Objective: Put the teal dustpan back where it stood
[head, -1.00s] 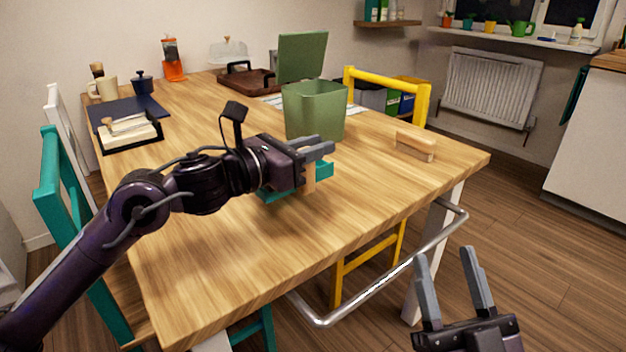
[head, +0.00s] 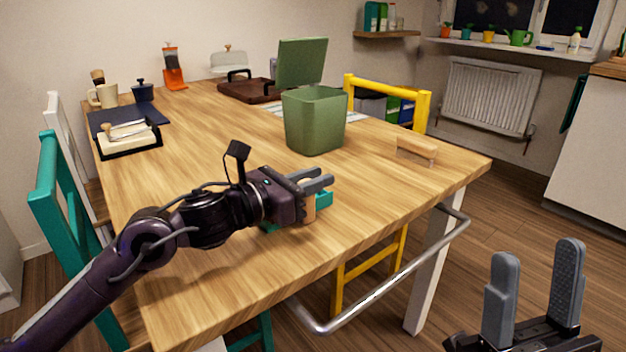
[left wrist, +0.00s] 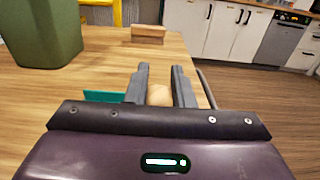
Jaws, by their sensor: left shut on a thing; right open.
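The teal dustpan (head: 324,199) is at my left gripper, near the front of the wooden table (head: 210,275). My left gripper (head: 318,186) is shut on its wooden handle, which shows between the fingers in the left wrist view (left wrist: 159,95). A teal edge of the pan (left wrist: 104,97) shows left of the fingers there. Most of the pan is hidden behind the gripper, and I cannot tell whether it touches the table. My right gripper (head: 534,290) is open and empty, off the table's front right side.
A green bin (head: 315,122) with its lid up stands behind the dustpan. A wooden brush (head: 416,150) lies near the table's right corner. The table's middle left is clear.

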